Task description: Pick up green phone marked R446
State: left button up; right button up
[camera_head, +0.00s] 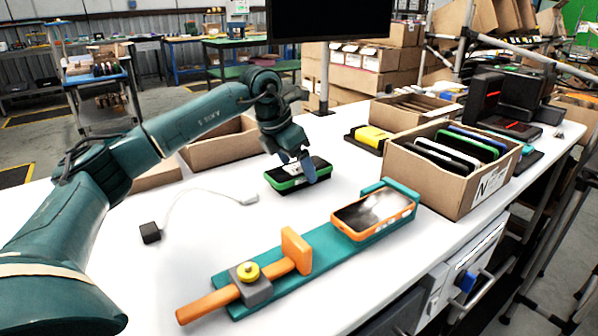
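A green-edged phone (283,180) with a dark top lies on the white table near the middle of the view. A light patch shows on its top, but no marking can be read. My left gripper (299,166) is down at this phone, with one finger in front of its right part and hiding some of it. Whether the fingers press on the phone cannot be told. Another green-edged phone (466,145) stands among several others in the cardboard carton (438,184) at the right. My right gripper is not in view.
An orange phone (373,213) sits in a teal fixture (325,247) with an orange clamp (296,250) in front. A white cable with a black plug (150,232) lies at the left. Open cartons (222,146) stand behind, and a yellow item (372,136) lies near the right carton.

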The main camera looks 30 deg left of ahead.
pick_arm(q)
jog(key=c, duration=1)
jog(key=shift+o, duration=0.2)
jog(key=shift+r, duration=0.1)
